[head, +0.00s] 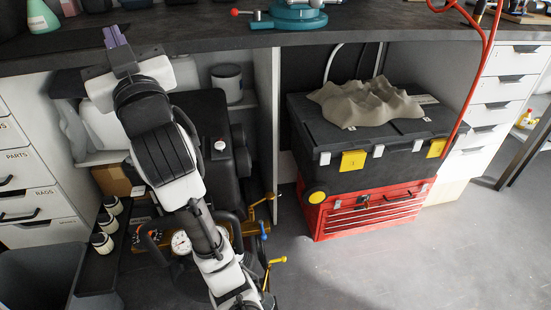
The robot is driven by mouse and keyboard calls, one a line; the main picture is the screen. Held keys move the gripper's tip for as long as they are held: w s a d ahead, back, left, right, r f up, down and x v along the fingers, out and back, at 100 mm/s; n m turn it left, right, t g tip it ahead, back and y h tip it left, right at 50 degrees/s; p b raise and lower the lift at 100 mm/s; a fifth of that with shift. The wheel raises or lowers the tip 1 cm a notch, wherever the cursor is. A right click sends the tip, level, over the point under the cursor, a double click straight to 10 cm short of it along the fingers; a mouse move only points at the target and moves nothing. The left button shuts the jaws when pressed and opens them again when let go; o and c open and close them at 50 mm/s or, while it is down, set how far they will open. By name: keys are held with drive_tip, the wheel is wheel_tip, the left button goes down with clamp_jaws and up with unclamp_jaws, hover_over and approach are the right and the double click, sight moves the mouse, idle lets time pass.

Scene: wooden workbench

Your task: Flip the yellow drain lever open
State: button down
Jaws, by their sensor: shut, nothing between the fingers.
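A bright yellow lever (277,261) sticks out to the right, low beside the compressor (205,140) under the bench. A duller, brass-yellow lever (262,201) is above it, and a small blue handle (264,228) sits between them. I cannot tell for sure which is the drain lever, nor how its valve is set. My arm partly hides the fittings around them. My gripper (116,36), with purple fingers, is shut and empty at the upper left, in front of the bench edge. It is far from both levers.
The dark benchtop (200,38) runs across the top. Gauges (181,242) and black-capped bottles (102,242) are at lower left. A red toolbox (365,209) under a black case (395,160) stands at right. The floor (370,270) in front is clear.

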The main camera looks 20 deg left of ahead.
drive_tip(key=w+d+m+t+h+p, duration=0.3)
drive_tip(key=w+d+m+h+p, duration=0.25)
drive_tip(key=w, duration=0.65)
drive_tip(key=w+d+f+m+h+p, duration=0.1)
drive_tip(key=w+d+f+h+p, duration=0.3)
drive_tip(key=w+d+f+p, duration=0.25)
drive_tip(key=w+d+f+m+h+p, duration=0.2)
drive_tip(key=w+d+f+h+p, duration=0.3)
drive_tip(key=w+d, duration=0.4)
drive_tip(key=s+d+f+g+h+p, duration=0.1)
drive_tip(key=s+d+f+g+p, duration=0.15)
drive_tip(key=f, duration=0.65)
drive_tip(key=s+d+f+g+h+p, duration=0.15)
drive_tip(key=f+g, duration=0.25)
drive_tip(key=f, duration=0.5)
drive_tip(key=s+f+n+g, duration=0.1)
drive_tip(key=s+f+g, duration=0.1)
drive_tip(key=s+f, duration=0.2)
drive_tip(key=s+a+f+g+p, duration=0.1)
drive_tip(key=s+f, duration=0.4)
drive_tip(key=f, duration=0.6)
drive_tip(key=s+f+n+g, duration=0.1)
drive_tip(key=s+f+g, duration=0.2)
drive_tip(key=s+f, duration=0.2)
wheel_tip(320, 180, down, 3)
drive_tip(key=shift+s+a+f+n, duration=0.15)
drive_tip(key=shift+s+a+n, duration=0.1)
drive_tip(key=shift+n, duration=0.1)
